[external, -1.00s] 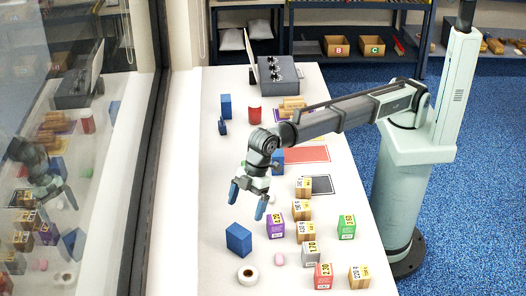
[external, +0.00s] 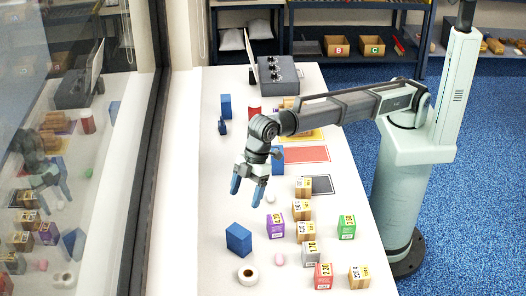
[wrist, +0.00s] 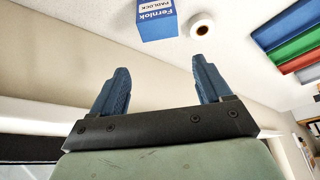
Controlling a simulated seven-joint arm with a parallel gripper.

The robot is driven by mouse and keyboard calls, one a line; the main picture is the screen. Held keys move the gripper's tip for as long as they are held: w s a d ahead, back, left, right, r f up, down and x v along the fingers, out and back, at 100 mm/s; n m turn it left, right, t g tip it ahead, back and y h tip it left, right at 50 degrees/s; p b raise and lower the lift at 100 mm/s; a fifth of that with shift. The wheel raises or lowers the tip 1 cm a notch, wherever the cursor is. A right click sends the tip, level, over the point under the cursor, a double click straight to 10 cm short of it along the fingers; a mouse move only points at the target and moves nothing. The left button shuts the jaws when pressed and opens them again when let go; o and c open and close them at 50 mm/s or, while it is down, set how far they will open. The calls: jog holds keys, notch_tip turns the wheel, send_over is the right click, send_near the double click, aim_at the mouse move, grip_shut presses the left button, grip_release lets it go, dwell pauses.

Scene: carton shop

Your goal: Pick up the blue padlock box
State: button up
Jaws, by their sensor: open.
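The blue padlock box (external: 238,240) stands on the white table in the lower middle of the external view. In the wrist view the blue box (wrist: 157,18) shows at the top edge with "Fernlok PADLOCK" print, partly cut off. My gripper (external: 248,191) is open with nothing between its blue fingers. It hangs above the table, behind and above the padlock box in the external view, apart from it. The fingers also show in the wrist view (wrist: 161,75), short of the box.
A white tape roll (external: 248,275) lies just in front of the padlock box. A purple carton (external: 275,226) and several other cartons stand to its right. Other blue boxes (external: 226,106) stand farther back. The table left of the padlock box is clear.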

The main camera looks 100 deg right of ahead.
notch_tip(320, 180, up, 8)
jog(key=w+d+m+h, duration=0.1)
jog(key=w+d+m, duration=0.3)
jog(key=d, duration=0.7)
jog(key=w+d+m+h, duration=0.1)
jog(key=w+d+m, duration=0.35)
jog(key=d, duration=0.65)
jog(key=m+g+h, duration=0.1)
jog(key=m+g, duration=0.2)
jog(key=m, duration=1.5)
send_over(225, 98)
notch_tip(225, 98, down, 11)
notch_tip(225, 98, down, 9)
jog(key=shift+r, duration=0.1)
jog(key=shift+s+f, duration=0.15)
jog(key=shift+f, duration=2.45)
jog(key=c, duration=1.2)
